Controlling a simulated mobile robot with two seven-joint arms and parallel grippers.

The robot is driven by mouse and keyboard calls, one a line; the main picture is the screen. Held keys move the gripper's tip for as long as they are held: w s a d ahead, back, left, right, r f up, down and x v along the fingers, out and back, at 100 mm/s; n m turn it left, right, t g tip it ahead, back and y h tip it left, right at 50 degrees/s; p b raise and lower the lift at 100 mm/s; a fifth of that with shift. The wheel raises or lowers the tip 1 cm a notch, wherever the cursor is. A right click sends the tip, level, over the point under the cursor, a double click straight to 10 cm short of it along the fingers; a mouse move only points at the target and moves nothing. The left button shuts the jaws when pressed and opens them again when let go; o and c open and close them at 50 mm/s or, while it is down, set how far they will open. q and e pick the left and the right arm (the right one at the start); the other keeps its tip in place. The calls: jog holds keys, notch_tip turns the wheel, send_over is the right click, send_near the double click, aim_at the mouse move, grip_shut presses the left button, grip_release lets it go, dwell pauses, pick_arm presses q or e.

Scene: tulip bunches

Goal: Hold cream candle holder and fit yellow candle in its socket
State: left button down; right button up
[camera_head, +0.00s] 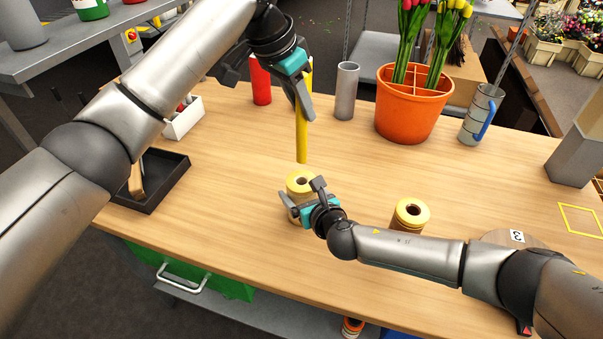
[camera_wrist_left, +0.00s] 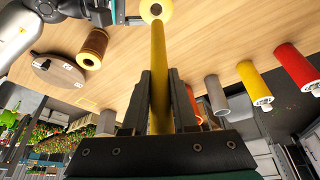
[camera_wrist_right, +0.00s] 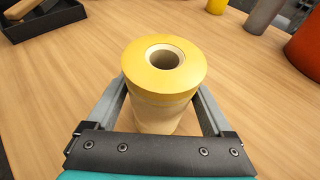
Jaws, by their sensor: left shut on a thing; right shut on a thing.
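The cream candle holder (camera_head: 299,180) stands upright on the table, with a yellow top ring. In the right wrist view its round socket (camera_wrist_right: 163,60) is dark and empty. My right gripper (camera_head: 302,198) is shut around the holder's body, its fingers on both sides below the ring. The yellow candle (camera_head: 302,140) is a slim rod held nearly upright by my left gripper (camera_head: 304,98). In the head view its lower end hangs just above the holder, with a small gap. The left wrist view shows the candle (camera_wrist_left: 159,70) pointing toward the holder (camera_wrist_left: 150,8).
A brown spool-like holder with a yellow top (camera_head: 411,213) stands right of my right gripper. Behind are a red cylinder (camera_head: 260,82), a grey cylinder (camera_head: 346,92) and an orange pot (camera_head: 408,115) with tulips. A black tray (camera_head: 168,190) lies at left.

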aim_at(297, 135)
pick_arm(q)
notch_tip(297, 135, down, 9)
jog(key=shift+r, duration=0.1)
dwell(0.3)
jog(key=shift+f, duration=0.2)
jog(key=c, duration=0.7)
grip_release()
jog(key=shift+s+a+r, duration=0.1)
jog(key=shift+r, duration=0.45)
jog(key=v, duration=1.1)
